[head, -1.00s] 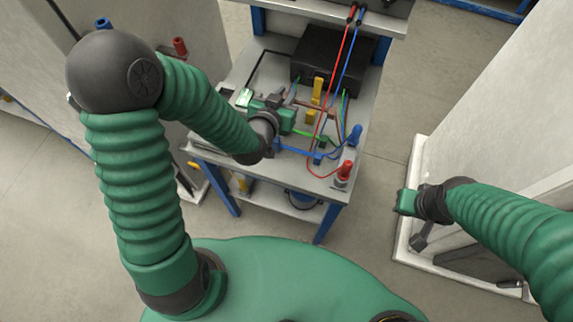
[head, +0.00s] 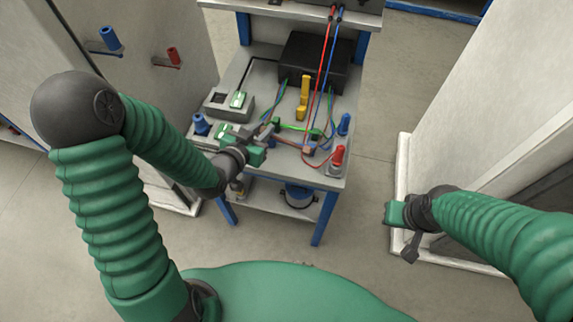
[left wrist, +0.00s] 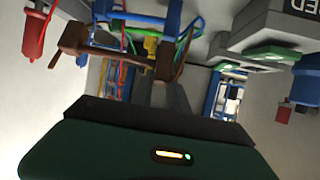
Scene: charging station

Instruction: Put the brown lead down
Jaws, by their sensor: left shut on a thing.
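My left gripper (head: 270,132) is over the front left of the bench top in the head view. It is shut on the brown lead (head: 308,149), which reaches right from the jaws towards the red plug. In the left wrist view the brown lead (left wrist: 110,50) spans from upper left to the middle, one end by the dark fingers. Whether its far end touches the bench is unclear. My right gripper (head: 398,213) is at the right, away from the bench, and its jaws are hard to make out.
A black box (head: 314,62) stands at the back of the bench (head: 262,72). Red, blue and green leads, yellow pieces (head: 304,90), a red plug (head: 337,157) and blue plugs (head: 344,124) crowd the right half. A grey unit (head: 228,106) stands at the left.

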